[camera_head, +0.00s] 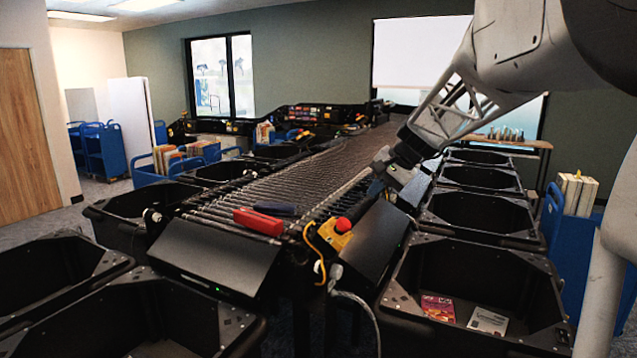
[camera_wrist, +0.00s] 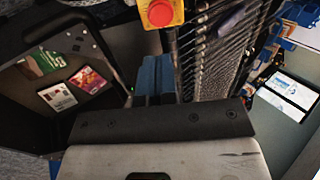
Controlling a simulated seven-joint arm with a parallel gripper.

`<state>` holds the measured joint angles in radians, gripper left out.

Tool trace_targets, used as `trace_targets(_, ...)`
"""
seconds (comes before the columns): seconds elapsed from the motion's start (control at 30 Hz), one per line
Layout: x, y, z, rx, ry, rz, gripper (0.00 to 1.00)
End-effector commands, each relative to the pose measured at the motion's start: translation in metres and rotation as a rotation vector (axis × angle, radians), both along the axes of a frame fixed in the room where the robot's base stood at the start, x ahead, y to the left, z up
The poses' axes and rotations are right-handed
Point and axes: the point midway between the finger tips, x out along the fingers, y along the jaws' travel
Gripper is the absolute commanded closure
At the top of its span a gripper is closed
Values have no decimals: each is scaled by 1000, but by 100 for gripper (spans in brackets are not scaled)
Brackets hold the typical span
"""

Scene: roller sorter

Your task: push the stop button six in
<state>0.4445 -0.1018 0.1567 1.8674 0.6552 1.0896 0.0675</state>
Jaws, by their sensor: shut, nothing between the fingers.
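A red stop button (camera_head: 343,225) sits on a yellow box (camera_head: 334,238) at the near end of the roller conveyor. No number on it is legible. The button also shows at the top of the wrist view (camera_wrist: 160,13), on its yellow box (camera_wrist: 178,7). My gripper (camera_head: 381,160) is beyond the button and up to its right in the head view, apart from it. In the wrist view my gripper's fingers (camera_wrist: 152,62) are together, with nothing between them, and the button appears just past their tips.
Black bins line both sides; the near right bin (camera_head: 500,262) holds books. A yellow cable (camera_head: 320,262) hangs by the button box. A black sloped panel (camera_head: 375,240) stands right of it.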

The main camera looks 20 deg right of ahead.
Motion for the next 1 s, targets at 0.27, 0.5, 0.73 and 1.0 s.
trace_targets(0.27, 17, 18, -35, 1, 1, 2, 100)
trace_targets(0.5, 31, 32, -64, 1, 2, 2, 100)
trace_targets(0.73, 41, 41, -83, 1, 1, 1, 100)
trace_targets(1.0, 44, 44, -88, 1, 1, 1, 100)
